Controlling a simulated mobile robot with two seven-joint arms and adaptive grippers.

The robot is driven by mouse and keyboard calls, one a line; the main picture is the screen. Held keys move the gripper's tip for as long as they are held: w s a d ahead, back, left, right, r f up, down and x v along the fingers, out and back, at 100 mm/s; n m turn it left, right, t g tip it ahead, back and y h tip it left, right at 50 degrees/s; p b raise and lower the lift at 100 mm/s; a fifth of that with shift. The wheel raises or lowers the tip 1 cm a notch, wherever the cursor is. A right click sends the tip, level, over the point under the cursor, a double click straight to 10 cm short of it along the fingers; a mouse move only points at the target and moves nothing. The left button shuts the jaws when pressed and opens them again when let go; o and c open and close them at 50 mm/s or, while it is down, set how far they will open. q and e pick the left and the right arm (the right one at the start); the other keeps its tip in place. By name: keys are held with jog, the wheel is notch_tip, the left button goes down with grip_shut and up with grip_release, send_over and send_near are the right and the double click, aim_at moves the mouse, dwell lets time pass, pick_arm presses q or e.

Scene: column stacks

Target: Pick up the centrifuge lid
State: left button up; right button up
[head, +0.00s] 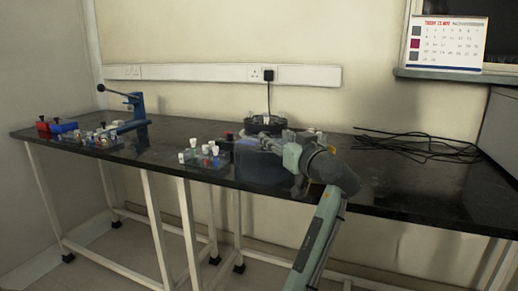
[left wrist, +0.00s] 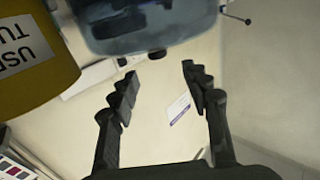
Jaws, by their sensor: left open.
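The centrifuge (head: 262,168) is a dark, rounded machine on the black bench. A dark round part (head: 264,124), apparently its raised lid, stands at its back. My left gripper (head: 268,137) is over the top of the centrifuge, in front of that part, and my arm hides the machine's right side. In the left wrist view my left gripper (left wrist: 158,76) is open with nothing between the fingers. A translucent blue-grey rounded part (left wrist: 150,25) lies beyond the fingertips at the top; I cannot tell if it is the lid. My right gripper is not in view.
A rack with capped tubes (head: 203,158) stands left of the centrifuge. More racks and a blue lever tool (head: 137,106) are farther left. Black cables (head: 420,147) lie to the right. A yellow labelled container (left wrist: 35,65) is close by in the left wrist view.

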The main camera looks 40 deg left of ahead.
aim_at(265, 132)
pick_arm(q)
jog(key=shift+w+a+r, duration=0.1)
jog(key=shift+w+a, duration=0.1)
jog(key=shift+a, duration=0.15)
jog(key=x, duration=0.4)
jog(key=f+p+x, duration=0.1)
jog(key=x, duration=0.1)
jog(key=shift+w, duration=0.1)
jog(key=shift+w+a, duration=0.25)
jog(key=shift+a, duration=0.1)
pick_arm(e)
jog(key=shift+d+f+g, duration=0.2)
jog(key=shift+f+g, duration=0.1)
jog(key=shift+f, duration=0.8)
pick_arm(q)
jog(key=c, duration=0.5)
grip_shut()
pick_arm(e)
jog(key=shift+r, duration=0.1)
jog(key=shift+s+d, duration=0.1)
